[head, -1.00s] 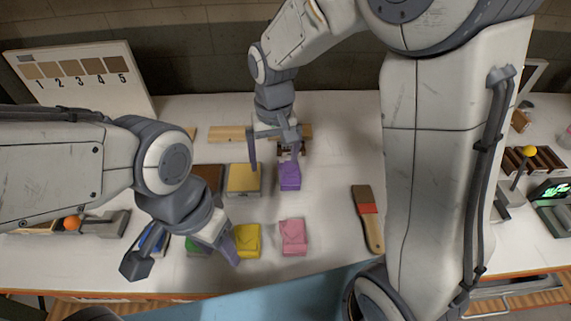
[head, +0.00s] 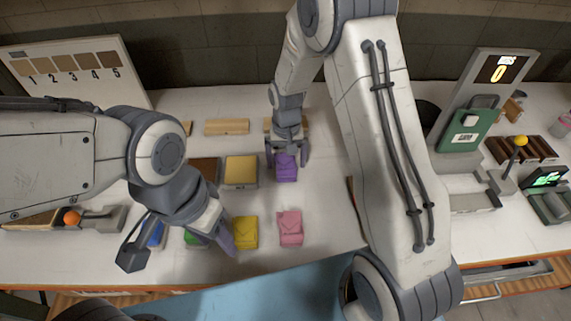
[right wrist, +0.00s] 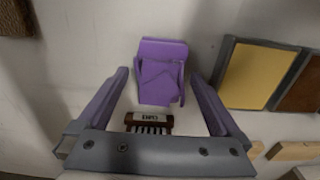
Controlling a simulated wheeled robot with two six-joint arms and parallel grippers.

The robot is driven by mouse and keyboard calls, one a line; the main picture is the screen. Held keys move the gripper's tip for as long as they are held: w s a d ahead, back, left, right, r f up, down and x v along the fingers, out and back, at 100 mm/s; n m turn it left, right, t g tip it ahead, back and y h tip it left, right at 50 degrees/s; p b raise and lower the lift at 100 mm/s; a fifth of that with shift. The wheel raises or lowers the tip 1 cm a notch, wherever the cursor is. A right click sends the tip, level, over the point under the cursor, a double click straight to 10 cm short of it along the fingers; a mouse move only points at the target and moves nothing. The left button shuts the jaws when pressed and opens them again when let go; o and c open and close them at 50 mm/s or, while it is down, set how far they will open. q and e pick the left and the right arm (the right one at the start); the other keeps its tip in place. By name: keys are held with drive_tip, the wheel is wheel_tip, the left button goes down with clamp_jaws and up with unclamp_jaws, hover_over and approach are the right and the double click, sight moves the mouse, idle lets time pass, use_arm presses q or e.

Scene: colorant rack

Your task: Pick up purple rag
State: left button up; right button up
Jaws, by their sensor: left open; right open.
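The purple rag (head: 286,168) lies folded on the white table, behind the pink rag (head: 290,228) in the head view. My right gripper (head: 287,160) is open above the rag, its fingers to either side of it. In the right wrist view the purple rag (right wrist: 161,72) sits ahead of and between the open, empty fingers (right wrist: 160,85), not gripped. My left gripper (head: 180,255) is open at the front left, over the green rag (head: 197,238) and blue rag (head: 156,233), which it partly hides.
A yellow rag (head: 245,232) lies beside the pink one. A tray with a yellow panel (head: 241,170) stands left of the purple rag. A numbered board (head: 70,75) stands at the back left.

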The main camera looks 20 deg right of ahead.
drive_tip(key=shift+f, duration=0.9)
drive_tip(key=c, duration=1.3)
drive_tip(key=shift+c, duration=0.2)
drive_tip(key=shift+r, duration=0.1)
drive_tip(key=shift+r, duration=0.6)
wheel_tip(320, 180, up, 3)
drive_tip(key=shift+w+f+b, duration=0.1)
drive_tip(key=shift+b, duration=0.6)
drive_tip(key=s+d+r+b, duration=0.2)
drive_tip(key=s+d+r, duration=0.4)
drive_tip(key=s, duration=0.4)
drive_tip(key=shift+d+r, duration=0.25)
drive_tip(key=shift+r, duration=0.2)
